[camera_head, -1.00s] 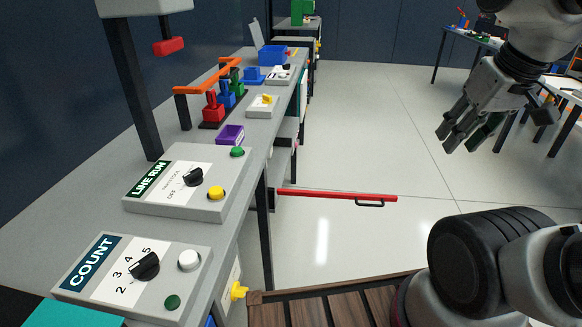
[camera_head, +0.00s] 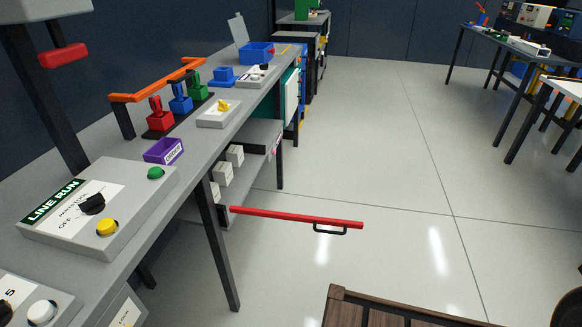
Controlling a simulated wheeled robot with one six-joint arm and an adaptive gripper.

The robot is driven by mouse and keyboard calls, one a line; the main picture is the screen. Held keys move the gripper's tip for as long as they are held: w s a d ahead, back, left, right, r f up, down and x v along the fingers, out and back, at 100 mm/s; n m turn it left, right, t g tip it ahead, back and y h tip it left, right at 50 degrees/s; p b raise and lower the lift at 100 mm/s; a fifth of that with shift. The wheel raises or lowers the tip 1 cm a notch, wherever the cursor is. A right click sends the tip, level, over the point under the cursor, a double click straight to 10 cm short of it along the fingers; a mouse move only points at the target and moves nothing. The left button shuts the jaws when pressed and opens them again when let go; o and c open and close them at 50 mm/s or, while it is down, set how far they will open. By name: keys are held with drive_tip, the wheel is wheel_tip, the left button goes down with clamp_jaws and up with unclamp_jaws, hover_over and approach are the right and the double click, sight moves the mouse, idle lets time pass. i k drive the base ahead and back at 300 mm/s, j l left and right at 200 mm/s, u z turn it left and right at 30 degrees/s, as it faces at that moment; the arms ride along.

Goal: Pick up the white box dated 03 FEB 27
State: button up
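Several small white boxes (camera_head: 222,174) stand on a lower shelf under the long grey bench on the left. They are small in the head view, and I cannot read a date on any of them. The table top and a bench leg hide part of the row. My gripper is not in view now.
A red bar (camera_head: 295,217) with a black handle sticks out across the floor at shelf height. The grey bench (camera_head: 130,262) carries a LINE RUN panel (camera_head: 98,212), a purple tray (camera_head: 164,151) and coloured levers (camera_head: 180,97). A brown slatted surface (camera_head: 345,308) is at the bottom.

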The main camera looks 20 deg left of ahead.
sight(223, 172)
drive_tip(key=i+l+z, duration=0.85)
drive_tip(key=l, duration=0.15)
drive_tip(key=i+l+u, duration=0.1)
drive_tip(key=i+u, duration=0.15)
drive_tip(key=i, duration=0.25)
drive_tip(key=i+l+u, duration=0.25)
drive_tip(key=i, duration=0.2)
drive_tip(key=i+j+u, duration=0.15)
drive_tip(key=i+u, duration=0.65)
drive_tip(key=i, duration=0.2)
drive_tip(key=i+l+u, duration=0.15)
drive_tip(key=i+u, duration=0.2)
drive_tip(key=i, duration=0.15)
drive_tip(key=i+u, duration=0.6)
drive_tip(key=u, duration=0.25)
drive_tip(key=i+u, duration=0.5)
drive_tip(key=u, duration=0.3)
drive_tip(key=i+u, duration=0.15)
drive_tip(key=u, duration=0.25)
drive_tip(key=i+u, duration=0.15)
drive_tip(key=u, duration=0.25)
drive_tip(key=i+l+u, duration=0.1)
drive_tip(key=u, duration=0.3)
